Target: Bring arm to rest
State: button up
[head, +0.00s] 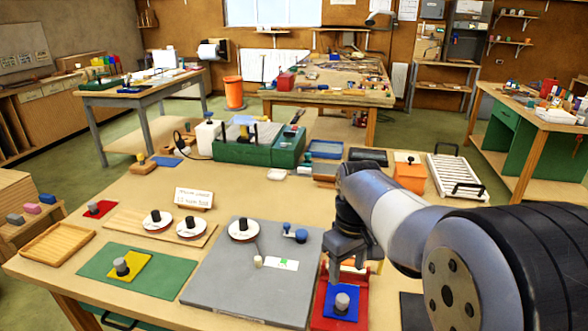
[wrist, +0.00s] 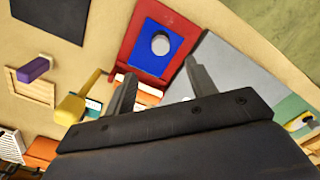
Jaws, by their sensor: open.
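My gripper (head: 348,262) hangs from my arm over the right front of the workbench, just behind a blue square with a grey knob (head: 341,303). In the wrist view its two dark fingers (wrist: 162,85) stand apart, and I see nothing clamped between them. The blue square (wrist: 157,48) lies on a red tray (wrist: 128,42), apart from the fingers. Orange and white strips (wrist: 140,88) show beyond the fingers; my arm partly hides this spot in the head view.
A grey board (head: 215,285) with a knobbed white disc lies left of my gripper. A green mat (head: 100,268) lies farther left. Green boxes (head: 240,150), an orange box (head: 410,177) and a white rack (head: 455,172) stand along the back.

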aim_at(343, 299)
jog(key=shift+f, duration=0.1)
notch_tip(343, 299, down, 11)
jog(key=shift+r, duration=0.1)
jog(key=shift+s+a+r, duration=0.1)
jog(key=shift+s+a, duration=0.05)
jog(key=shift+s, duration=0.15)
dwell(0.4)
